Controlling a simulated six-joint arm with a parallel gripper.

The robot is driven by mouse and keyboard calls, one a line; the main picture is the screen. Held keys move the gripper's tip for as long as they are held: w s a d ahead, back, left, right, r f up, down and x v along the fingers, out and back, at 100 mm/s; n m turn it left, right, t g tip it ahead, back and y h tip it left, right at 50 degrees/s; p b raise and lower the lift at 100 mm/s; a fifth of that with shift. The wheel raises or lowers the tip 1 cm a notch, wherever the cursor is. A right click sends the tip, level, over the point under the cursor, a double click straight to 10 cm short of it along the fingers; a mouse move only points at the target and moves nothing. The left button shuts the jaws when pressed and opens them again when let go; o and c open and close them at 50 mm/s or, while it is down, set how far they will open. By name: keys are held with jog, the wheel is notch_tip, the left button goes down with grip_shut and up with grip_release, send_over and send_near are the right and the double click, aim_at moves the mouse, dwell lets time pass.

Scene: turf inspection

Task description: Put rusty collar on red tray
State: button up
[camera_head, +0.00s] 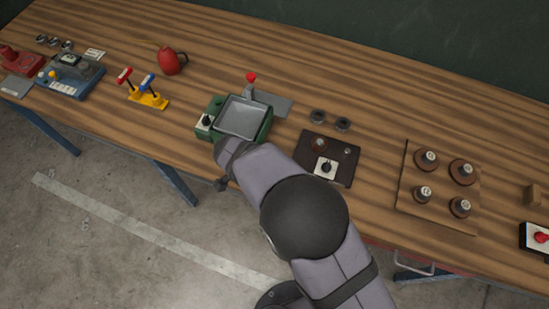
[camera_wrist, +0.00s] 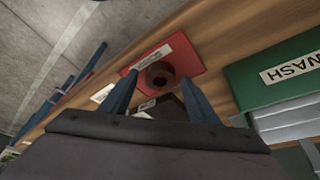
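In the wrist view, the rusty collar (camera_wrist: 159,74) is a brown ring with a dark hole. It shows against the red tray (camera_wrist: 186,58), a flat red plate with a white label, and appears to lie on it. My gripper (camera_wrist: 160,76) has its two bluish fingers apart, one on each side of the collar, with a gap on both sides. A dark shape shows between the fingers below the collar. In the head view, my arm hides the tray and collar, and only a small dark part of my gripper shows.
A green wash basin (camera_head: 242,117) stands beside my arm, with its WASH label in the wrist view. Right of it are two dark rings (camera_head: 343,124), a dark board (camera_head: 340,170) and a wooden board (camera_head: 415,207) with several knobs. A red jug (camera_head: 171,60) stands at left.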

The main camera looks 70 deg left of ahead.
jog(key=shift+r, duration=0.2)
jog(key=b+v, duration=0.4)
jog(key=v, duration=0.8)
jog(key=shift+b, duration=0.3)
jog(key=w+d+g+h, duration=0.1)
jog(key=w+d+g, duration=0.1)
jog(key=w+d, duration=0.95)
jog(key=w+d+g+h, duration=0.1)
jog(key=w+d, duration=0.8)
jog(key=w, duration=0.5)
jog(key=w+d+g+y, duration=0.1)
jog(key=w+d, duration=0.2)
jog(key=d, duration=1.3)
jog(key=s+d+f+y, duration=0.1)
jog(key=s+d, duration=0.3)
jog(key=d, duration=0.7)
jog(key=shift+s+d+f, duration=0.15)
jog(key=shift+s+f, duration=0.25)
jog(key=shift+f, duration=0.2)
